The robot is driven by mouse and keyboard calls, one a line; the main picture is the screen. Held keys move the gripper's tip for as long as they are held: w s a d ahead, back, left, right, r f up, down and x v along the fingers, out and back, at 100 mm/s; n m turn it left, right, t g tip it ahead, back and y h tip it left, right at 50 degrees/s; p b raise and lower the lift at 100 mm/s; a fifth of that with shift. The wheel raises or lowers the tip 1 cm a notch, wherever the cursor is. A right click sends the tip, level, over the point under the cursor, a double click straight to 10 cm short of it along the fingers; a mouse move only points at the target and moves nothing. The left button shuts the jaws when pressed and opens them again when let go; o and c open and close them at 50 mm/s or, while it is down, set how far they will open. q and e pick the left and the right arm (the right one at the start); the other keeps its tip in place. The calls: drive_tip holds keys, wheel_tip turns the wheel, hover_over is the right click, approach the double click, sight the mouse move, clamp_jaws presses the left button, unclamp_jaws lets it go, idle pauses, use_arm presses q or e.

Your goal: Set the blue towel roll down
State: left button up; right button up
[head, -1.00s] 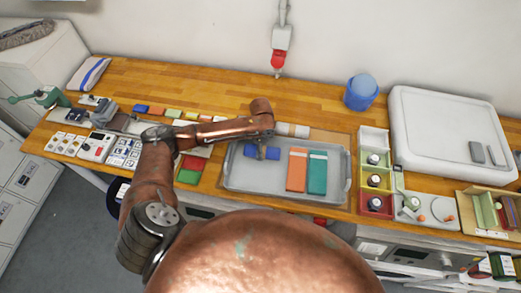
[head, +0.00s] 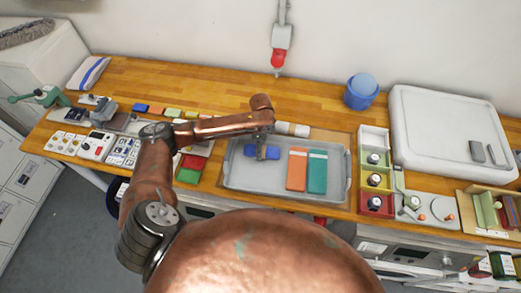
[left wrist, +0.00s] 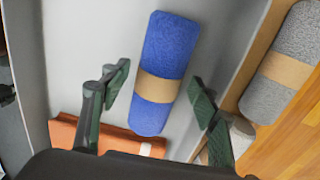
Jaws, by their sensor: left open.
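The blue towel roll (head: 271,153) lies on its side in the grey tray (head: 240,187), towards the tray's back left. In the left wrist view the roll (left wrist: 172,45) has a tan band around its middle. My left gripper (head: 262,151) is over the roll in the head view, covering part of it. In the left wrist view my left gripper (left wrist: 162,97) is open, one finger on each side of the roll, with visible gaps. The orange towel (head: 297,170) and teal towel (head: 317,173) lie to the right in the tray. My right gripper is not in view.
A pale grey roll (head: 293,129) lies just behind the tray; it shows with a tan band in the left wrist view (left wrist: 290,60). Coloured bins (head: 374,180) stand right of the tray. A blue container (head: 361,92) stands behind.

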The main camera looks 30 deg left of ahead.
use_arm(q)
wheel_tip(320, 180, up, 10)
drive_tip(key=shift+w+r+b, duration=0.15)
drive_tip(key=shift+w+b, duration=0.1)
drive_tip(key=shift+b, duration=0.2)
